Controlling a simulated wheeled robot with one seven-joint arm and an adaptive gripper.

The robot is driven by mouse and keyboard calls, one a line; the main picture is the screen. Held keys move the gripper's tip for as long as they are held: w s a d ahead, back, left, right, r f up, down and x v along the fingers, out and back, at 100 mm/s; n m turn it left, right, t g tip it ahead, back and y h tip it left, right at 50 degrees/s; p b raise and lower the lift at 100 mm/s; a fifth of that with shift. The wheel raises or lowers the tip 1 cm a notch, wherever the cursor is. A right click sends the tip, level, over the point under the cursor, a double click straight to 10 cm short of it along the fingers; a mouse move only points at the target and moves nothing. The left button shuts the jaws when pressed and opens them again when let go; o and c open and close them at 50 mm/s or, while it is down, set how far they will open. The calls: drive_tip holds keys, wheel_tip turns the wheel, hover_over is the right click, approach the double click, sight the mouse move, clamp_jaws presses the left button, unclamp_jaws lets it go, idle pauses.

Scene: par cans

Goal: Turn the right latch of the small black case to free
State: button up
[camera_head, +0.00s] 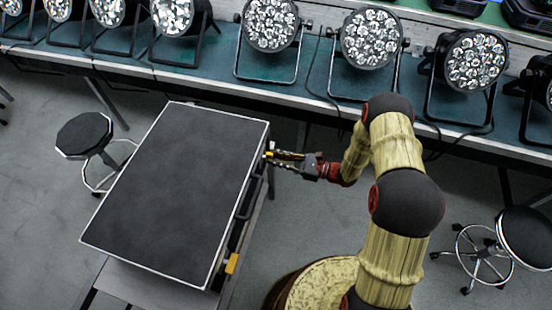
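The small black case (185,190) lies flat with a dark top and silver edges. Its right side face, turned toward my arm, is seen at a steep angle. A yellow latch (231,264) shows near the lower end of that face. A small yellow part (269,154), apparently the other latch, shows near the upper end, at my fingertips. My gripper (274,159) reaches in from the right with its fingers pointing left at this upper latch. The fingers are small and partly overlap the latch, so I cannot tell whether they touch or grip it.
The case rests on a grey table (150,287). A long bench (215,80) with several par cans (370,40) runs behind it. A black stool (84,134) stands left of the case, and another stool (525,238) stands at the far right. Open floor lies between.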

clamp_jaws()
drive_tip(key=shift+n, duration=0.3)
drive_tip(key=shift+s+a+f+n+b, duration=0.15)
drive_tip(key=shift+n+b, duration=1.2)
drive_tip(key=shift+n, duration=1.5)
drive_tip(key=shift+s+d+f+n+b, duration=0.1)
drive_tip(key=shift+n+b, duration=1.2)
drive_tip(key=shift+n, duration=1.6)
drive_tip(key=shift+s+a+f+n+b, duration=0.15)
drive_tip(key=shift+n+b, duration=1.2)
drive_tip(key=shift+n, duration=1.5)
drive_tip(key=shift+d, duration=0.1)
drive_tip(key=shift+o, duration=2.2)
unclamp_jaws()
drive_tip(key=shift+w, duration=0.1)
